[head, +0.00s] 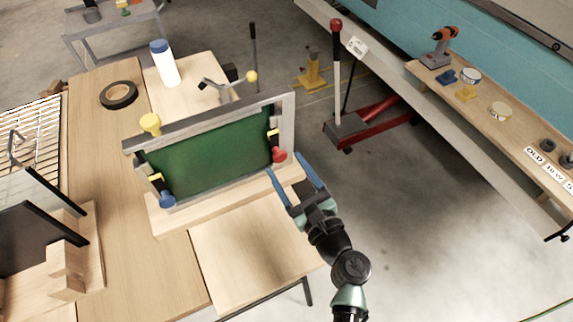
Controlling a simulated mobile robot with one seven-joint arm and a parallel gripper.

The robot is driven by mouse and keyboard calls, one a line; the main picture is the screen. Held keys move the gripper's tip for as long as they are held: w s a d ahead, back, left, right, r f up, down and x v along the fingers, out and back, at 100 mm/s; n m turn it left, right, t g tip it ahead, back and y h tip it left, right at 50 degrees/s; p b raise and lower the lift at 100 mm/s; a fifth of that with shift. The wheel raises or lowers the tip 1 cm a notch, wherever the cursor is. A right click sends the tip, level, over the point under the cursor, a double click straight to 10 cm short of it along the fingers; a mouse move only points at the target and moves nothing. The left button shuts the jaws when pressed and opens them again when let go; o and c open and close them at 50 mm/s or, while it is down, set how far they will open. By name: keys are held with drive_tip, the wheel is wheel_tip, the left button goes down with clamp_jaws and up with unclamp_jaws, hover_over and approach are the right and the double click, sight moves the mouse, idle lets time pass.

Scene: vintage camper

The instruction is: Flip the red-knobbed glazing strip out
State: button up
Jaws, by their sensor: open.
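The red knob (280,156) sits at the lower right of an upright frame (287,112) that holds a green pane (210,150). A dark strip with a yellow part (273,134) runs just above the red knob. A blue knob (167,199) is at the frame's lower left and a yellow knob (150,122) at its upper left. My gripper (290,168) is open, its two blue fingers close to the red knob on its lower right side. I cannot tell whether a finger touches the knob. Nothing shows between the fingers.
The frame stands on a wooden base (215,204) on the workbench (150,270). A black tape roll (118,95) and a white bottle with a blue cap (165,65) stand behind it. A wooden rack (75,265) is at the left. The floor right of my arm is clear.

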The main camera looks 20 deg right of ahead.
drive_tip(key=s, duration=1.1)
drive_tip(key=shift+s+d+b, duration=0.2)
drive_tip(key=shift+s+b, duration=0.15)
drive_tip(key=shift+s, duration=0.05)
